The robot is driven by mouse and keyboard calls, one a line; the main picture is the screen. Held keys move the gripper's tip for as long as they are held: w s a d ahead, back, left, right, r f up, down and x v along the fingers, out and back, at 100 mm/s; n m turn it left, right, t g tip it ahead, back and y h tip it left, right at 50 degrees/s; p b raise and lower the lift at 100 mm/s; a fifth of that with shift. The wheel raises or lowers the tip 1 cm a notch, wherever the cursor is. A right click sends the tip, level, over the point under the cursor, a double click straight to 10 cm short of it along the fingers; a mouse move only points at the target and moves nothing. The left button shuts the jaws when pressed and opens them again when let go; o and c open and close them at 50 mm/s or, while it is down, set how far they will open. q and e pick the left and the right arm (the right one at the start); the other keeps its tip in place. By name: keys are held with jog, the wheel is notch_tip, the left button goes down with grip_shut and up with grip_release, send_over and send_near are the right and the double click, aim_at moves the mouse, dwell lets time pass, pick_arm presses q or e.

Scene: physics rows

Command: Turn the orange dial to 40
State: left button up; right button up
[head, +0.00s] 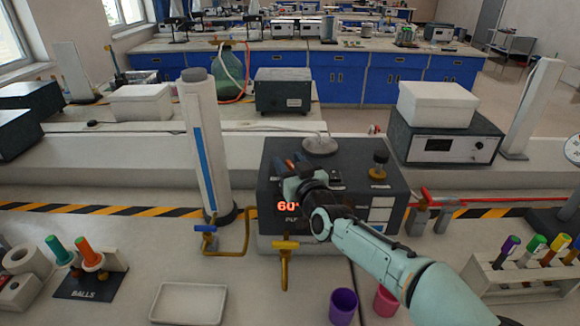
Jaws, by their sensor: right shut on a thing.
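A dark grey device box (385,205) stands on the bench in the middle. Its red lit display (287,206) reads about 60, with its right end cut off by my gripper. My right gripper (290,172) is over the left part of the box's top, shut on what seems to be the orange dial. Only a small orange bit (290,163) shows there, and the jaws and wrist hide the rest. My left gripper is not in view.
A brass knob (379,165) and a round pale plate (320,145) sit on the box top. A white column (205,145) stands left. Yellow taps (285,246), a white tray (190,302), a purple cup (343,305) and a tube rack (530,275) are in front.

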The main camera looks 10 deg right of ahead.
jog(key=o, duration=1)
jog(key=shift+c, duration=0.2)
jog(key=shift+s, duration=0.1)
jog(key=v, duration=1.3)
jog(key=shift+s, duration=0.1)
